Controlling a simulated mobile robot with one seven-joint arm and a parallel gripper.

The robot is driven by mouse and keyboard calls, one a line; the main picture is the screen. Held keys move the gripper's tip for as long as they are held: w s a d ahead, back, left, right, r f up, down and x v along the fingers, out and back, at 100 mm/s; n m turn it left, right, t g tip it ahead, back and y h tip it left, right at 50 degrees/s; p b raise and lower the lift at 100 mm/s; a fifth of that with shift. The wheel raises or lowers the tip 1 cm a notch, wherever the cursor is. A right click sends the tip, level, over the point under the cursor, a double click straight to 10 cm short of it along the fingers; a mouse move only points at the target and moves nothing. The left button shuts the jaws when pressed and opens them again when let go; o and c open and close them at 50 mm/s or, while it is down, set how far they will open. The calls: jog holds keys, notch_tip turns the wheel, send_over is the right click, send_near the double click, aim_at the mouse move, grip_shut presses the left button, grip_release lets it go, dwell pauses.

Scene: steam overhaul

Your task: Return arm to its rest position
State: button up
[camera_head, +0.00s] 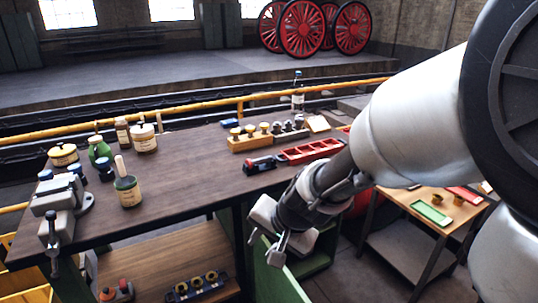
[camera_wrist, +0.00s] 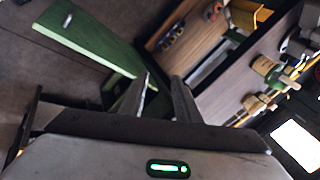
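My gripper (camera_head: 268,236) hangs at the end of my arm, in front of the workbench's right part in the head view. In the wrist view my gripper (camera_wrist: 160,88) shows two fingers with a gap between them and nothing held. The dark wooden workbench (camera_head: 190,165) stands behind and left of it. The gripper appears clear of the bench top, near the green panel (camera_head: 275,282) at the bench's end. The green panel also shows in the wrist view (camera_wrist: 85,38). Part of the bench edge behind my arm is hidden.
A grey vise (camera_head: 62,208), jars and bottles stand on the bench's left. A red tray (camera_head: 312,151) and a wooden block with yellow-topped pieces (camera_head: 240,144) lie at its back right. A side table (camera_head: 400,195) with a green tray (camera_head: 431,212) stands right, partly behind my arm.

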jog(key=s+d+r+n+h, duration=0.4)
jog(key=s+d+r+n, duration=0.1)
jog(key=s+d+r, duration=0.9)
notch_tip(320, 180, up, 11)
jog(key=s+d+p, duration=0.1)
jog(key=p, duration=1.1)
jog(key=shift+s+r+t, duration=0.15)
jog(key=shift+s+t, duration=0.15)
